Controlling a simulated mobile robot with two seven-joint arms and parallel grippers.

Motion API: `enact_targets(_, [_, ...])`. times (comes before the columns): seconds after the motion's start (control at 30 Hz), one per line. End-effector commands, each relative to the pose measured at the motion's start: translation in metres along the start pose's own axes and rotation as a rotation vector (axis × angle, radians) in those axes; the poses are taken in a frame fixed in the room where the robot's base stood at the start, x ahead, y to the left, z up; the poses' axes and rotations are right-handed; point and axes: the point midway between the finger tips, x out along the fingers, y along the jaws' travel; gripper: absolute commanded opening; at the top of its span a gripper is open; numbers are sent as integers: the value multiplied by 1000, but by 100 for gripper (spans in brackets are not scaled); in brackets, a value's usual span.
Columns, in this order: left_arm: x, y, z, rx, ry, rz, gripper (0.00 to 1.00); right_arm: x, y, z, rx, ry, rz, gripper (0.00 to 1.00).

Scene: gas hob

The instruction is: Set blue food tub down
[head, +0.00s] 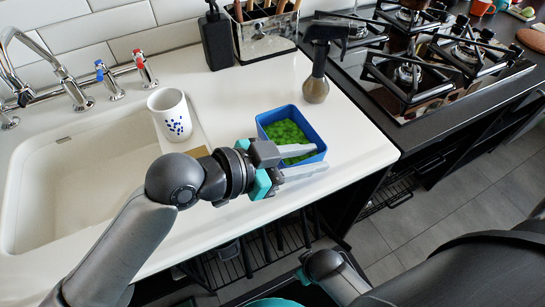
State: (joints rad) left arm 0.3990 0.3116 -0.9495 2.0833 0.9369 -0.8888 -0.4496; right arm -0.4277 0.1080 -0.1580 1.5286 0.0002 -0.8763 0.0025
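The blue food tub (263,122), open-topped with green contents, is on the white counter near its front edge. I cannot tell whether its base fully touches the counter. My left gripper (321,157) is at the tub's near side, its two grey fingers on either side of the near wall. One finger lies over the green contents and the other is outside the tub. The fingers hide part of the near wall, and I cannot tell whether they press on it. My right arm shows at the lower right, but its fingers are not visible.
A dark-headed utensil or bottle (316,88) stands just behind the tub. A white cup with blue spots (171,115) is to the left, beside the sink (80,180). The gas hob (405,75) is to the right. Counter (350,150) is clear right of the tub.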

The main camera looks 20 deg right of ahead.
Motion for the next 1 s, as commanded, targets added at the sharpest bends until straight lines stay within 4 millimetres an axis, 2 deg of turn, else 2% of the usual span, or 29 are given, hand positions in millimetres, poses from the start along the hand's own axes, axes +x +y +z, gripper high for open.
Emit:
enact_targets(0.17, [-12,-1,-3,1,-1,-2,33,6,2,6,-3,-5,3,50])
enact_targets(0.7, [-98,-1,-2,1,-2,-2,33,28,14,33,-9,-9,19,50])
enact_targets(1.0, [-119,0,-3,-1,1,0,33,31,16,38,-10,-9,22,50])
